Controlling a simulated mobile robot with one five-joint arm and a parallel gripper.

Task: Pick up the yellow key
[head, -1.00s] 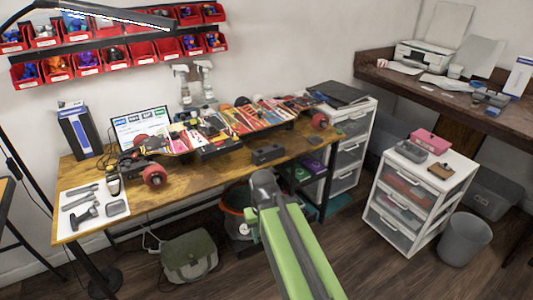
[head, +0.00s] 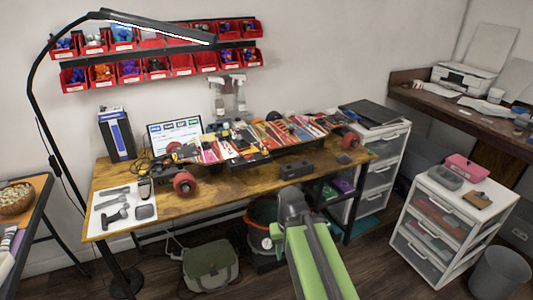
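I cannot make out a yellow key in the head view. The wooden workbench (head: 205,200) carries a skateboard with colourful deck graphics (head: 265,138), red wheels and many small parts, too small to tell apart. My green and grey arm (head: 318,262) rises from the bottom of the picture in front of the bench. Its fingertips do not show, so I cannot see whether the gripper holds anything.
A white mat with tools (head: 103,224) lies at the bench's left end. A lamp pole (head: 62,165) stands left of it, beside a side table with a bowl (head: 15,198). A white drawer unit (head: 440,215) and bin (head: 498,272) stand right. A green bag (head: 210,266) lies below the bench.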

